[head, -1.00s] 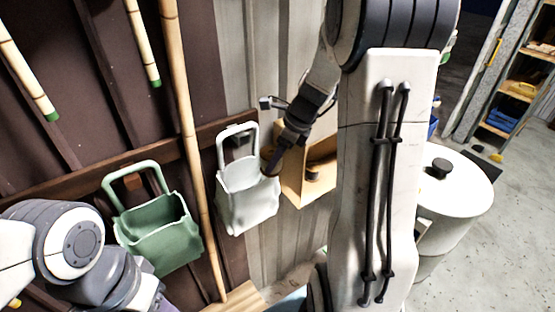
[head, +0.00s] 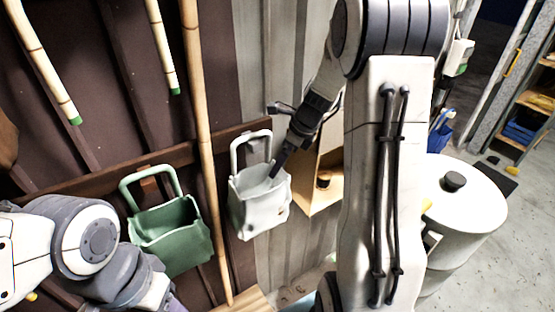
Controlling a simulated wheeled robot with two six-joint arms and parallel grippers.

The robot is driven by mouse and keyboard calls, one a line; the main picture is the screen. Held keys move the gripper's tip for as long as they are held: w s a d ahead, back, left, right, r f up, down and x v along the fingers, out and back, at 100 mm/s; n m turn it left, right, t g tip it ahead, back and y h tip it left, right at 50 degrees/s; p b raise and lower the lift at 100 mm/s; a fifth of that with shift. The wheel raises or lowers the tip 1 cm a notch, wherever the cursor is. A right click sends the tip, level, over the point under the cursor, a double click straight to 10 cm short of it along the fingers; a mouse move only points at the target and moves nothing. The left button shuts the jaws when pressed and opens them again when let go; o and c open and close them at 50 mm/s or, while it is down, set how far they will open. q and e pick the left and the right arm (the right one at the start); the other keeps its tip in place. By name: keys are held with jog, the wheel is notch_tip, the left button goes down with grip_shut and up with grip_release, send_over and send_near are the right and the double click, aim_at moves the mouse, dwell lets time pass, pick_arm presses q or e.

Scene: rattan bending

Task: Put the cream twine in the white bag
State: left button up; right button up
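The white bag (head: 258,208) hangs by its handle on the wall rail, mouth up. My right gripper (head: 274,172) points down into the bag's mouth from the upper right. Its fingers show only as one narrow dark shape, so I cannot tell whether they are open or shut. No cream twine shows at the fingertips or in the visible part of the bag; the bag's bottom is hidden. My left arm is at the lower left, and its gripper is not in view.
A green bag (head: 172,238) hangs left of the white one, with a bamboo pole (head: 207,150) between them. A wooden box (head: 312,192) right of the white bag holds a small tan, dark-topped roll (head: 323,180). A white lidded drum (head: 462,205) stands at the right.

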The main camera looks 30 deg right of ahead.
jog(key=shift+r, duration=0.1)
jog(key=b+v, duration=0.2)
jog(key=v, duration=0.8)
jog(key=shift+r, duration=0.25)
jog(key=s+a+f+n+g+b, duration=0.1)
jog(key=s+a+f+n+b, duration=0.3)
jog(key=a+n, duration=0.55)
jog(key=s+a+f+n+g+b, duration=0.25)
jog(key=s+a+f+n, duration=0.25)
jog(key=a+f+n, duration=0.4)
jog(key=s+a+f+n+h+b, duration=0.1)
jog(key=s+a+f+n+b, duration=0.1)
jog(key=s+n, duration=0.5)
jog(key=s+a+f+n+b, duration=0.3)
jog(key=s+a+f+n, duration=0.2)
jog(key=s+n, duration=0.3)
jog(key=shift+a+f+n+h, duration=0.2)
jog(key=shift+n+h, duration=0.2)
jog(key=shift+n, duration=0.55)
